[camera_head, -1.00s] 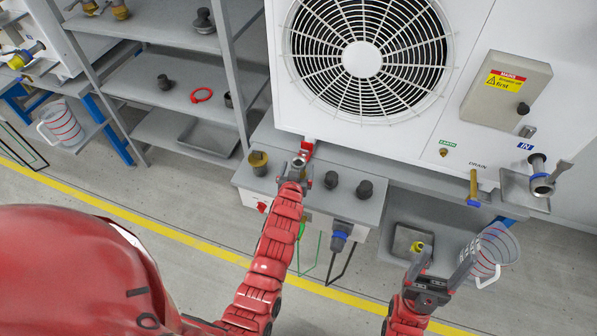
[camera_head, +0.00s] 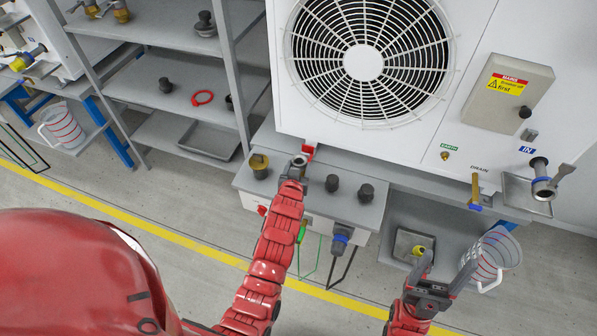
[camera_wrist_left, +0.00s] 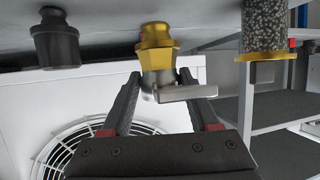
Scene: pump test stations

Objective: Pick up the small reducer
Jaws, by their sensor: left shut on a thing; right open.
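My left gripper (camera_head: 297,167) is shut on a silver fitting with a brass hex end (camera_wrist_left: 157,60) and a side lever, over the bench top. In the left wrist view the fingers (camera_wrist_left: 157,90) lie on both sides of its silver body. Two dark fittings stand on the bench right of the gripper: one nearer (camera_head: 332,183) and one farther right (camera_head: 366,192). A dark stepped fitting (camera_wrist_left: 55,42) also shows in the left wrist view. I cannot tell which piece is the small reducer. My right gripper (camera_head: 449,263) is open and empty, low at the right.
A brass-based fitting (camera_head: 259,166) stands left of the left gripper. The bench (camera_head: 310,205) sits below the white fan unit (camera_head: 460,125). Grey shelves (camera_head: 165,85) stand at the left.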

